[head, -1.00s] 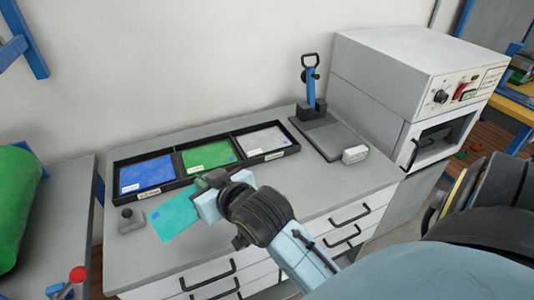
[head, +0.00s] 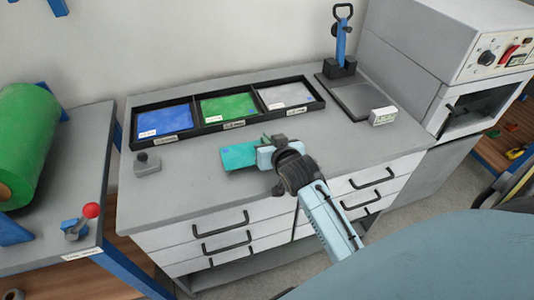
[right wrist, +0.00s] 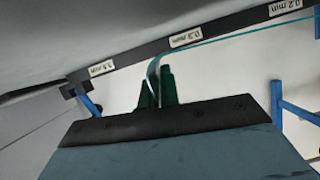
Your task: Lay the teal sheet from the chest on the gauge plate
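The teal sheet (head: 238,156) is in my right gripper (head: 262,147), over the front middle of the grey worktop on the drawer chest (head: 210,246). In the right wrist view, the fingers (right wrist: 158,82) are shut on the sheet, seen nearly edge-on as a thin teal line (right wrist: 235,46). The sheet looks apart from the worktop, but its height is hard to judge. A flat dark grey plate (head: 352,98), likely the gauge plate, lies bare at the back right, with a blue-handled lever device (head: 341,42) behind it. The visible drawers are closed. My left gripper is not in view.
A black tray (head: 209,130) with blue, green and pale sheets stands behind the gripper, with thickness labels on its front. A knobbed block (head: 147,163) is at left. A small white box (head: 383,115) sits beside the plate. A white oven-like machine (head: 445,60) stands at right.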

